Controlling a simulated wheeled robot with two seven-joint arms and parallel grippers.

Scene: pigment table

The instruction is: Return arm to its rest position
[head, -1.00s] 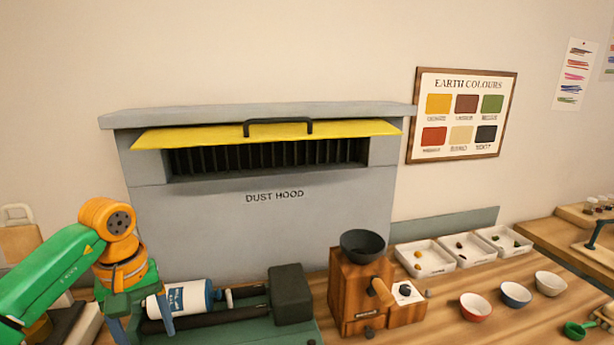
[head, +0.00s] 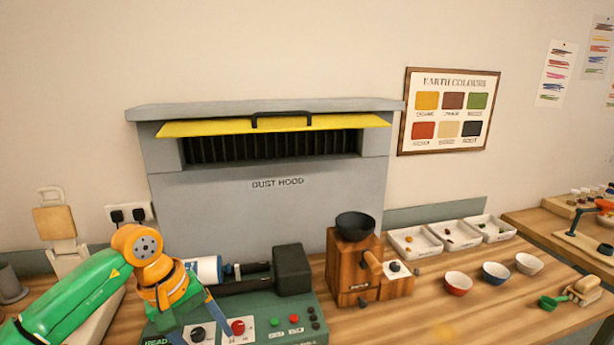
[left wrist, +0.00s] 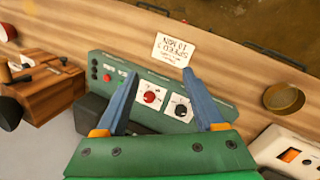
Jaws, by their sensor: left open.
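My left arm comes in from the left in the head view. My left gripper (head: 190,325) is over the front left of the green machine (head: 270,325), which has knobs and buttons on its panel. In the left wrist view my left gripper (left wrist: 160,85) is open, its two blue fingers spread with nothing between them. The red knob (left wrist: 150,97) and black knob (left wrist: 181,111) show beyond and between the fingers. A white jar (head: 207,268) lies on its side on the machine's rollers, partly hidden by my wrist. My right gripper is in neither view.
A grey dust hood (head: 270,215) stands behind the machine. A wooden grinder (head: 345,270) stands to its right, with white trays (head: 416,249) and several bowls (head: 458,286) further right. A white device with a tan plate (head: 56,222) stands at the left.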

